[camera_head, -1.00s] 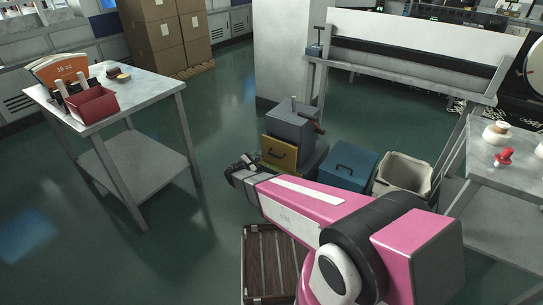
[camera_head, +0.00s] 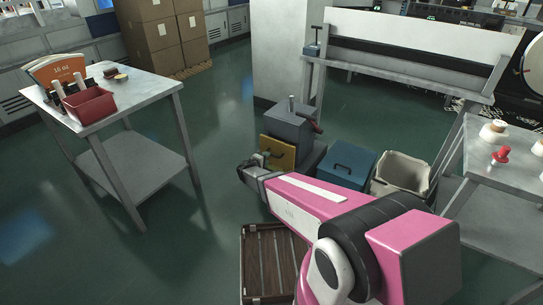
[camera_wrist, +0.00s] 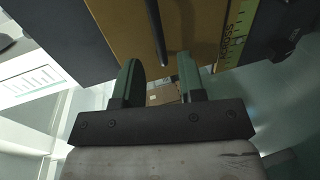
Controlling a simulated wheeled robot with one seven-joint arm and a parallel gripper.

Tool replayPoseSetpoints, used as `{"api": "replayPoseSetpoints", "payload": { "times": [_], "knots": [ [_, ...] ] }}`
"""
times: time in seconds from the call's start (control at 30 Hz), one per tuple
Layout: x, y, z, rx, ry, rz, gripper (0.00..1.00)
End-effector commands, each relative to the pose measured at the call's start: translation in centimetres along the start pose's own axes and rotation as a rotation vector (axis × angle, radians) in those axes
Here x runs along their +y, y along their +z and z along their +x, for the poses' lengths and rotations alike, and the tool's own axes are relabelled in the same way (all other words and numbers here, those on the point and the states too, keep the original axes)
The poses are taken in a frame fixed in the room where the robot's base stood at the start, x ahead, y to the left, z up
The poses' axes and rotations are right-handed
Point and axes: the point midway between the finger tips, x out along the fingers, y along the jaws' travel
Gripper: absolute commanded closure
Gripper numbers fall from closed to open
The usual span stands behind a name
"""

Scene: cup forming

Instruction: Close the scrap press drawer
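The scrap press (camera_head: 291,127) is a grey box with a lever in the head view. Its drawer has an ochre front (camera_head: 281,151) with a dark handle. The front seems to stand forward of the press body, but I cannot tell how far. My gripper (camera_head: 261,158) is at the left part of the front. In the wrist view its green fingers (camera_wrist: 159,78) are apart with nothing held; contact with the front is unclear.
A blue box (camera_head: 347,164) and an open beige bin (camera_head: 400,173) stand right of the press. A slatted crate (camera_head: 272,262) lies on the floor below my arm. Tables stand left (camera_head: 150,92) and right (camera_head: 475,160). The green floor between the left table and press is clear.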

Motion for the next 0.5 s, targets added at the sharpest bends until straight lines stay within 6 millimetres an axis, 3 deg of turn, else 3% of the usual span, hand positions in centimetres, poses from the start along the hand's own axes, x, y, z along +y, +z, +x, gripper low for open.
{"api": "replayPoseSetpoints", "payload": {
  "times": [0.2, 0.5],
  "knots": [
    [0.0, -0.1, 3.8, -0.001, 0.001, -0.001, 0.64],
    [0.0, 0.0, 5.9, 0.000, 0.000, -0.002, 0.64]
  ]
}}
